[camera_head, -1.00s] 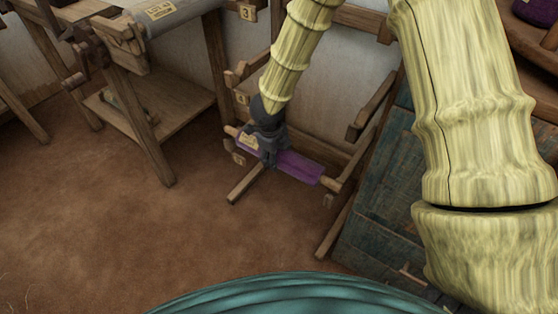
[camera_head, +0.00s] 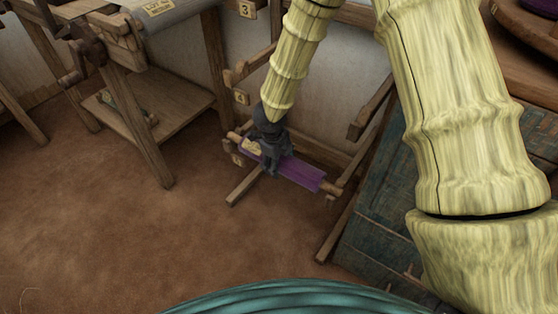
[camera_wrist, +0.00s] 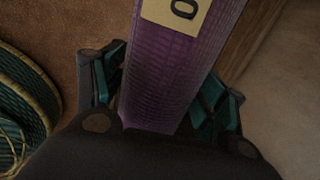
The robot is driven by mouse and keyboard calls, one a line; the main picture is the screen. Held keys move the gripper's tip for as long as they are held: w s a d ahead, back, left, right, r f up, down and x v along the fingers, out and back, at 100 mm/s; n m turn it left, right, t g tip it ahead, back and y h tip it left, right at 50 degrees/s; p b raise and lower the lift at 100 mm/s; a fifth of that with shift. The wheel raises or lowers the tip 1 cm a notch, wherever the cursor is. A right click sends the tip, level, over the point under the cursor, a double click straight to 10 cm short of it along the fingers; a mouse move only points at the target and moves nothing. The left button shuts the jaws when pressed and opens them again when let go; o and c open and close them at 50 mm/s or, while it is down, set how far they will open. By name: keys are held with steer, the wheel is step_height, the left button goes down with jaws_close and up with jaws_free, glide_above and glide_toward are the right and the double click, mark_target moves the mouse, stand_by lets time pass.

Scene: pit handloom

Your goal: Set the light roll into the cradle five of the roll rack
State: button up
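The roll (camera_head: 303,175) is purple cloth on a wooden rod, with a cream label near its left end. My gripper (camera_head: 270,160) is shut around its middle from above. In the wrist view the purple roll (camera_wrist: 165,75) lies between the green-padded fingers of my gripper (camera_wrist: 165,95), with part of its label in sight. The roll rack (camera_head: 240,187) is wooden and stands against the wall. The roll is level with its lowest arms, its rod ends close to both sides. Whether the rod rests in the cradle I cannot tell. A small tag (camera_head: 238,159) below the left end is unreadable.
Tags 4 (camera_head: 241,97) and 3 (camera_head: 247,10) mark higher cradles, which stick out above the roll. A wooden loom frame (camera_head: 145,130) stands to the left. A dark blue-green panelled chest (camera_head: 380,205) is close on the right. The brown floor in front is clear.

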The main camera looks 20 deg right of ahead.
stand_by(0.3)
steer(key=r+p, duration=0.1)
steer(key=r, duration=0.3)
steer(key=s+a+r+p, duration=0.1)
steer(key=r+p, duration=0.1)
steer(key=r, duration=0.2)
steer(key=r+p, duration=0.1)
steer(key=r, duration=0.3)
steer(key=shift+s+a+p, duration=0.2)
steer(key=shift+a+p, duration=0.15)
steer(key=shift+a, duration=0.05)
